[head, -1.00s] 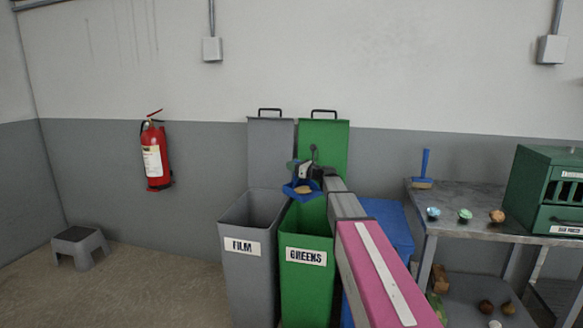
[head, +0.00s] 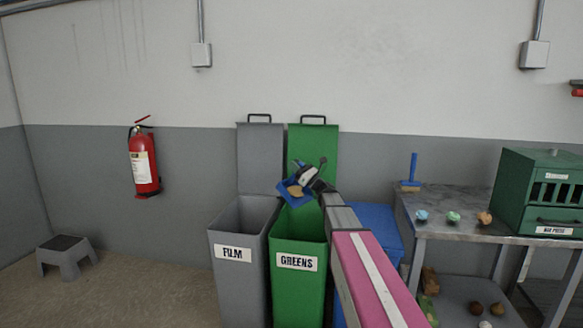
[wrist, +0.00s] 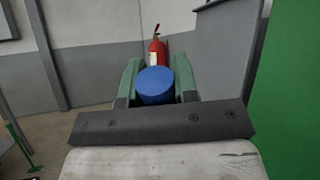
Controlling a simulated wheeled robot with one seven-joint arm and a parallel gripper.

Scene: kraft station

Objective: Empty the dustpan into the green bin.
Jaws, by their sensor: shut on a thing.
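The green bin (head: 284,303), labelled GREENS, stands in the middle with its lid (head: 318,152) raised against the wall. My gripper (head: 308,175) is above the bin's open top. It is shut on the blue dustpan (head: 285,198), which is tilted and carries a tan lump (head: 295,190). The pan hangs over the bin's left rear part, near the grey bin's edge. In the wrist view a round blue piece (wrist: 155,85), seemingly the dustpan's handle end, sits between green fingers. The pan itself is hidden there.
A grey bin (head: 229,285) labelled FILM stands open directly left of the green one. A blue bin (head: 378,222) is on the right, partly behind my arm. A metal table (head: 460,206) at right holds a brush (head: 412,172), small lumps and a green cabinet (head: 540,188).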

